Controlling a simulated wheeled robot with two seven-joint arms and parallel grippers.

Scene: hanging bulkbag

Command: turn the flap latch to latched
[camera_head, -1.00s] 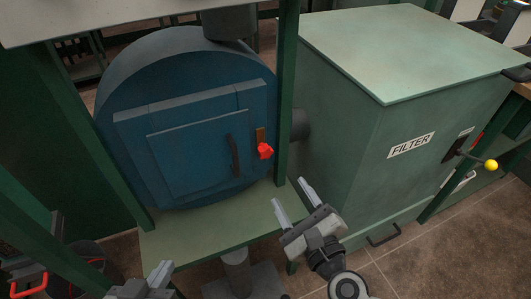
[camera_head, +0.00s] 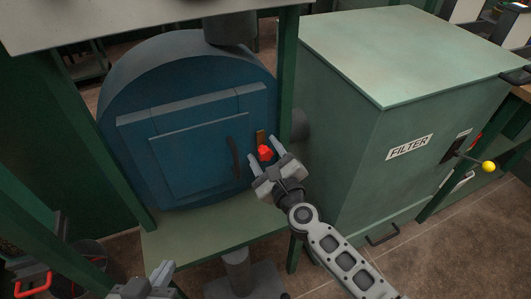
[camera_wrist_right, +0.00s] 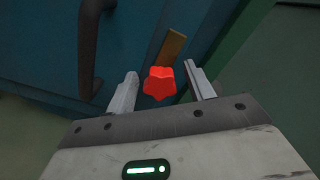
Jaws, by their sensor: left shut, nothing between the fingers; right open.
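The flap latch is a red star-shaped knob (camera_head: 265,153) with a brown-orange plate (camera_head: 260,137) behind it, at the right edge of the blue flap (camera_head: 195,150). My right gripper (camera_head: 267,160) is open, its two fingers on either side of the knob. In the right wrist view the red knob (camera_wrist_right: 159,83) shows between the spread fingertips, and the plate (camera_wrist_right: 171,46) slants up to the right behind it. I cannot tell whether a finger touches the knob. My left gripper (camera_head: 160,275) is shut and empty at the bottom edge of the head view, away from the latch.
A dark curved handle (camera_head: 234,157) stands on the flap left of the knob, close to my right gripper. A green post (camera_head: 287,80) rises just right of it. The green filter cabinet (camera_head: 400,110) with a yellow-tipped lever (camera_head: 488,166) stands at the right.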

